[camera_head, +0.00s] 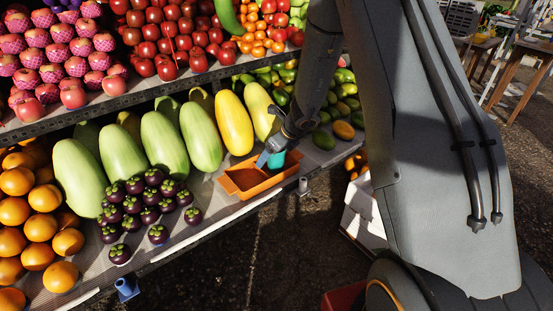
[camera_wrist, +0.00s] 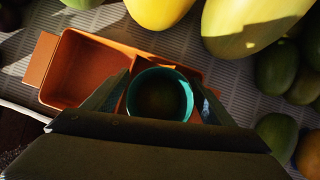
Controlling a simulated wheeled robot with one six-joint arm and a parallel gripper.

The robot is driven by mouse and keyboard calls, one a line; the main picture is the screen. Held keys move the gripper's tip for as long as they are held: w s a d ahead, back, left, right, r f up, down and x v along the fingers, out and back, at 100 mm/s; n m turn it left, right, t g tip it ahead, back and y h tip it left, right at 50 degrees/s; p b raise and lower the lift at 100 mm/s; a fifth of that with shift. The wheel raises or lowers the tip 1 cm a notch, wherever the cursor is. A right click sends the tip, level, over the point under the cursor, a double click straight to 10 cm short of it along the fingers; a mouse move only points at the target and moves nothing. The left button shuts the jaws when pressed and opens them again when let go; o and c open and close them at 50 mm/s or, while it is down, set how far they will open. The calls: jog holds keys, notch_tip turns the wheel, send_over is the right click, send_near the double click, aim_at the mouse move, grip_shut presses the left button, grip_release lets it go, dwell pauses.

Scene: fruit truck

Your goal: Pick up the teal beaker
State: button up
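The teal beaker (camera_wrist: 160,94) is at the right part of the orange tray (camera_wrist: 76,68), seen from above in the wrist view with a dark inside. In the head view the teal beaker (camera_head: 277,160) shows at the right end of the orange tray (camera_head: 254,186), partly hidden by my gripper. My gripper (camera_wrist: 161,78) has one finger on each side of the beaker, close against its wall. I cannot tell whether the fingers press on it. I also cannot tell whether the beaker rests in the tray or just above it.
The tray lies on the grey shelf near its front edge. Yellow melons (camera_head: 234,123) stand just behind it. Purple mangosteens (camera_head: 158,234) lie to the left and green mangoes (camera_head: 323,139) to the right. An upper shelf of apples and tomatoes (camera_head: 166,70) overhangs behind.

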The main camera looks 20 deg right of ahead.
jog(key=shift+s+f, duration=0.1)
jog(key=shift+f, duration=0.1)
jog(key=shift+c, duration=0.2)
jog(key=c, duration=1.1)
jog(key=shift+c, duration=0.5)
jog(key=shift+s+d, duration=0.1)
